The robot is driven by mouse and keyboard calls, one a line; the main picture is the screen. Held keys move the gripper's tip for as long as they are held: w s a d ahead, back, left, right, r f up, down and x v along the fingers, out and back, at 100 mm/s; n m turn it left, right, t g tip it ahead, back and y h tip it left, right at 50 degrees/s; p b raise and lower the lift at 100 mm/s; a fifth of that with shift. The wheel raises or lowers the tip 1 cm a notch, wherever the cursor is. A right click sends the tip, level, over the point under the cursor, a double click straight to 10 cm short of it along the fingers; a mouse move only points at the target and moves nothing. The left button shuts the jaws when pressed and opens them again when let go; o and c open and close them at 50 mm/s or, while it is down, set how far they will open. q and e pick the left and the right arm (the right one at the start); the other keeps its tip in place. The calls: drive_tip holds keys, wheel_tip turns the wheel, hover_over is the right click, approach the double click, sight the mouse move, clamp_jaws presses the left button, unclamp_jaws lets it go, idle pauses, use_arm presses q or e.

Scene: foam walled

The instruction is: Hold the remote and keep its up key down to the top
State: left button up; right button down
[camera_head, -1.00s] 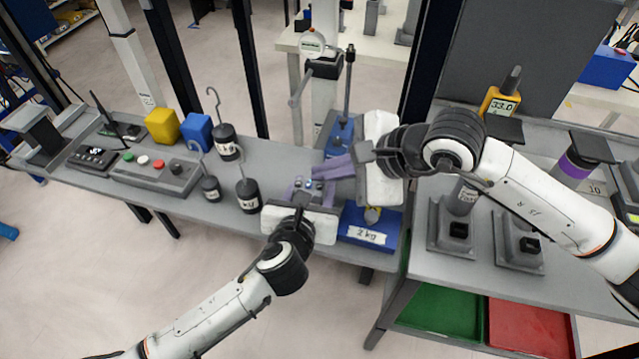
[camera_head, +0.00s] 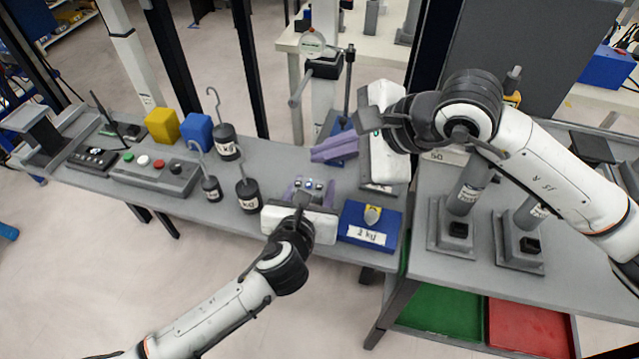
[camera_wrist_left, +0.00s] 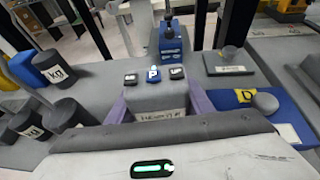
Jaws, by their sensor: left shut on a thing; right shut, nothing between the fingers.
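The remote (camera_wrist_left: 155,97) is a small grey box with a blue key marked P (camera_wrist_left: 153,73) between two dark keys. In the left wrist view the purple fingers of my left gripper (camera_wrist_left: 155,100) stand on both sides of it, shut on it. In the head view the remote (camera_head: 315,185) sits low over the bench at the front, partly hidden by the gripper.
A blue-based stand with a dark post (camera_head: 350,85) is behind the right gripper. A button box (camera_head: 155,172) is at the far left.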

use_arm(q)
drive_tip(key=o, duration=1.2)
